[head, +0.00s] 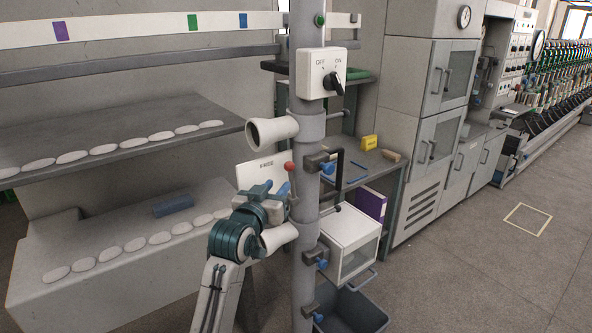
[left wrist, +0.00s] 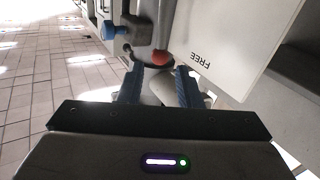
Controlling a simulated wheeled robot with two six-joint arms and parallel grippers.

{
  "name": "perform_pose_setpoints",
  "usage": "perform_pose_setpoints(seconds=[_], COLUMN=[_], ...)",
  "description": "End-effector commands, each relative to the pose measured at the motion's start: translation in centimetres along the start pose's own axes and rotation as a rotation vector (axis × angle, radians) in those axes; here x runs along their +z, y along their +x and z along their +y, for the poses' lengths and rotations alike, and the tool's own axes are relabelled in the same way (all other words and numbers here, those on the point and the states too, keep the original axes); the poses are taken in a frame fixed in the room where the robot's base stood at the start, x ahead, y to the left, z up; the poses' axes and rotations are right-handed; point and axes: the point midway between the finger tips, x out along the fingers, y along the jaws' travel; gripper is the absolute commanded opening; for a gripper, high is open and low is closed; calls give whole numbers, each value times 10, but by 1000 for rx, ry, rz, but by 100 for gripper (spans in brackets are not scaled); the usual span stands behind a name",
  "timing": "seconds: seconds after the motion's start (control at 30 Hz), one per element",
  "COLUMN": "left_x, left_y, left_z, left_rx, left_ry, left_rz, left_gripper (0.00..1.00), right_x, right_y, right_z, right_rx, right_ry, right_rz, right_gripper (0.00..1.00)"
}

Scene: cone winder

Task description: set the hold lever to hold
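The hold lever has a red ball knob (head: 289,165) on a thin stem, in front of the grey post in the head view. In the left wrist view the red knob (left wrist: 160,57) shows just beyond the fingertips, roughly between them. A white plate (head: 251,174) stands behind the lever; the word FREE reads on this plate in the left wrist view (left wrist: 235,40). My left gripper (head: 280,189) is open beside the lever, its blue fingers apart. I cannot tell whether a finger touches the lever. My right gripper is not in view.
The post (head: 307,205) carries an OFF/ON switch box (head: 322,73), a white cone (head: 270,130) and clamps with blue knobs. A white box (head: 349,243) hangs lower right above a grey bin (head: 350,310). Shelves (head: 100,130) with white bobbins stand left. The floor at right is clear.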

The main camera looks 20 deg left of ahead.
Motion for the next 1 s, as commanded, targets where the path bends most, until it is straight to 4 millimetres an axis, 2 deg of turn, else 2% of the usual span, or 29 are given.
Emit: perform_pose_setpoints(seconds=[0.3,0.5,0.7,0.97,1.0], left_x=[-3,-1,0,1,1], left_y=[59,85,96,96,96], left_z=[0,0,0,0,0], left_rx=[0,-1,0,0,0], left_ry=[-1,-1,-1,0,0], left_rz=[-2,-2,-1,-1,-1], left_gripper=[32,32,32,32,24], right_x=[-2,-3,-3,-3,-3], right_y=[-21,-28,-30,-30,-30], right_z=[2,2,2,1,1], right_rx=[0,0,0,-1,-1], right_ry=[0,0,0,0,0], right_rz=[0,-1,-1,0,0], right_gripper=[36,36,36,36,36])
